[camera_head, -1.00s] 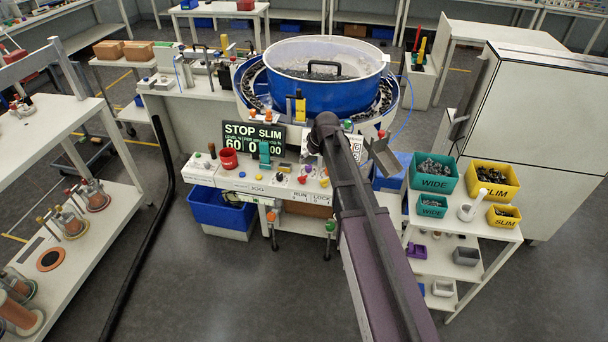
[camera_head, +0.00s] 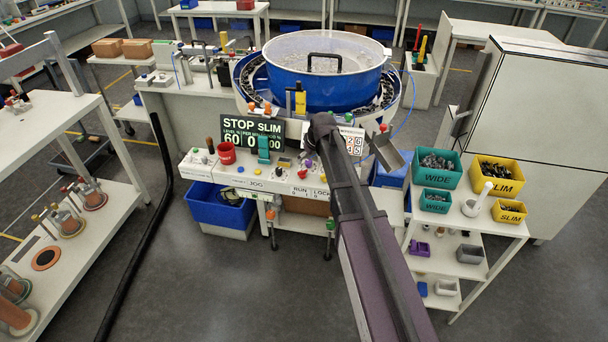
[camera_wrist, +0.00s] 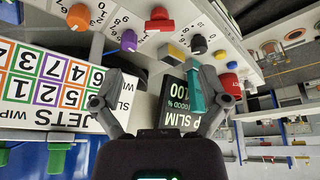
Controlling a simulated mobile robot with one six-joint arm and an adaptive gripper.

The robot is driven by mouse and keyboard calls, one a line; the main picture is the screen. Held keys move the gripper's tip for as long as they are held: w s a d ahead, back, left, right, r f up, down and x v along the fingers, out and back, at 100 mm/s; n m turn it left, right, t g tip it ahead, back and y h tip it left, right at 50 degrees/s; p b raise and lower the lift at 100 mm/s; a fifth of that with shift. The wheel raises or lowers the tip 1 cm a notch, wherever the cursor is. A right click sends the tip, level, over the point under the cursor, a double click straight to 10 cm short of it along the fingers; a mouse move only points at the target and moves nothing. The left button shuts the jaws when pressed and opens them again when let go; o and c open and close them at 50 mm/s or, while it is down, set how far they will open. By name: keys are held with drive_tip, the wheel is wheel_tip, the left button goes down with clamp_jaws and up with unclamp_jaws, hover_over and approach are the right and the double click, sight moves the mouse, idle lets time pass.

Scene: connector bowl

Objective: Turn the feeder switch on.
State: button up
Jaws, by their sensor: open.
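The control console (camera_head: 240,181) stands in front of the blue feeder bowl (camera_head: 325,88). Its face carries knobs and buttons, with RUN and LOCK labels at the right. In the wrist view I see an orange knob (camera_wrist: 79,17), a purple knob (camera_wrist: 129,40), a red lever-like control (camera_wrist: 159,21) and a black knob (camera_wrist: 199,44). I cannot tell which control is the feeder switch; no such label is readable. My gripper (camera_wrist: 162,101) is open and empty, with its fingers spread below these controls in the wrist view. In the head view my arm hides it and part of the console.
The STOP SLIM display (camera_head: 240,135) and a teal part (camera_head: 264,149) stand behind the console controls, beside a red cup (camera_head: 227,153). A metal chute (camera_head: 386,150) juts out right of my arm. Bins fill the right shelf top (camera_head: 455,215).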

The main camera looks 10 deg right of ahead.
sight(303, 171)
drive_tip(key=shift+b+x, duration=3.9)
drive_tip(key=shift+x, duration=0.65)
drive_tip(key=c, duration=1.2)
